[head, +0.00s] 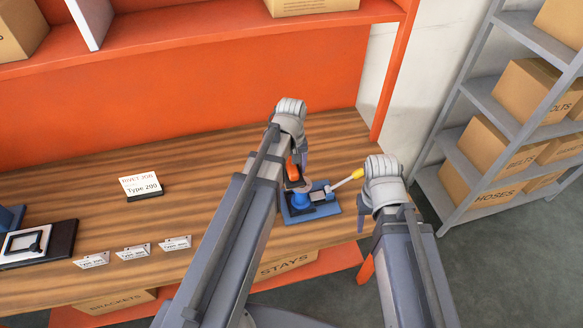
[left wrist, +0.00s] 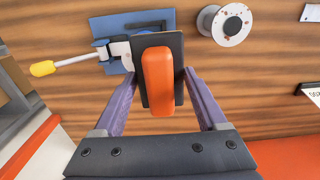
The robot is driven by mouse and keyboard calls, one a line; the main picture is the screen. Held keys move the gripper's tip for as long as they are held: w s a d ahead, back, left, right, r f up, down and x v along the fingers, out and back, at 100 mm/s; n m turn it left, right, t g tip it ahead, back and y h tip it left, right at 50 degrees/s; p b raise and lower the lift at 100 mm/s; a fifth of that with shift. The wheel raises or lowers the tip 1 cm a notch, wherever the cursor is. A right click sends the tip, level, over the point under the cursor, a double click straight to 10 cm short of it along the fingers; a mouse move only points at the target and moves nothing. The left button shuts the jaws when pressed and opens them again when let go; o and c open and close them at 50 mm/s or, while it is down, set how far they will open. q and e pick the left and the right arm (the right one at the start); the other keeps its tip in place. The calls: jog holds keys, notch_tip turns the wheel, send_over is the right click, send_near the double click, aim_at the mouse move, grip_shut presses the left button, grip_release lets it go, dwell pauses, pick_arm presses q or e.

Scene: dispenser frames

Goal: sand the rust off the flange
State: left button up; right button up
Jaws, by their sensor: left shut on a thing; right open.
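My left gripper (head: 298,168) is shut on a sanding block with an orange handle (left wrist: 158,80) and a dark base, held above the bench. The flange (left wrist: 230,24), a pale disc with rust-brown spots and a dark centre, lies on the wood to the right of the block in the left wrist view. In the head view my left arm seems to hide it. A blue clamp (head: 326,207) with a yellow-tipped lever (head: 351,177) sits under and beside the block. My right gripper (head: 371,238) is open near the bench's right end, its fingers mostly hidden by its arm.
The wooden bench (head: 215,170) is mostly bare behind my left arm. A "Type 200" card (head: 141,186), several small label cards (head: 133,252) and a dark device with a dial (head: 28,243) stand to the left. A grey shelf rack (head: 480,95) holds boxes at the right.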

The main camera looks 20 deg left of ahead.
pick_arm(q)
jog(key=shift+r, duration=0.3)
notch_tip(320, 180, up, 3)
jog(key=p, duration=0.3)
jog(key=shift+f, duration=0.1)
jog(key=shift+f, duration=0.15)
dwell(0.3)
